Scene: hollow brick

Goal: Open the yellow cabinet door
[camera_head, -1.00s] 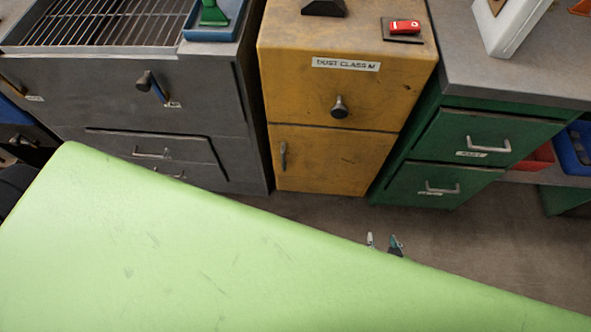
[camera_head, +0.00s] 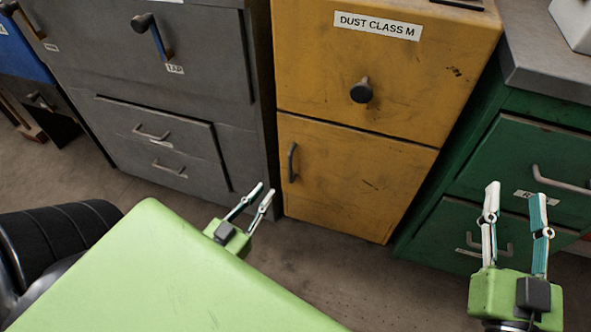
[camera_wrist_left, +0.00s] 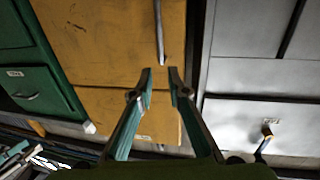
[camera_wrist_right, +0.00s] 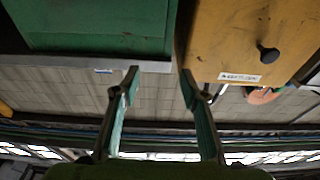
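The yellow cabinet (camera_head: 360,100) stands in the middle of the head view. Its lower door (camera_head: 350,175) is closed and has a dark vertical bar handle (camera_head: 292,162) on its left edge. My left gripper (camera_head: 266,190) is open and empty, in front of the cabinet's lower left corner. In the left wrist view the handle (camera_wrist_left: 159,35) lies just beyond and between the open fingertips, apart from them. My right gripper (camera_head: 515,190) is open and empty, in front of the green drawers. The right wrist view shows the yellow cabinet (camera_wrist_right: 245,40) at right, and nothing between the fingers.
A round dark knob (camera_head: 361,90) sits on the yellow upper panel. A grey cabinet (camera_head: 170,80) stands at left, close to the yellow one. Green drawers (camera_head: 520,150) with bar handles stand at right. The floor (camera_head: 315,260) before the yellow door is clear.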

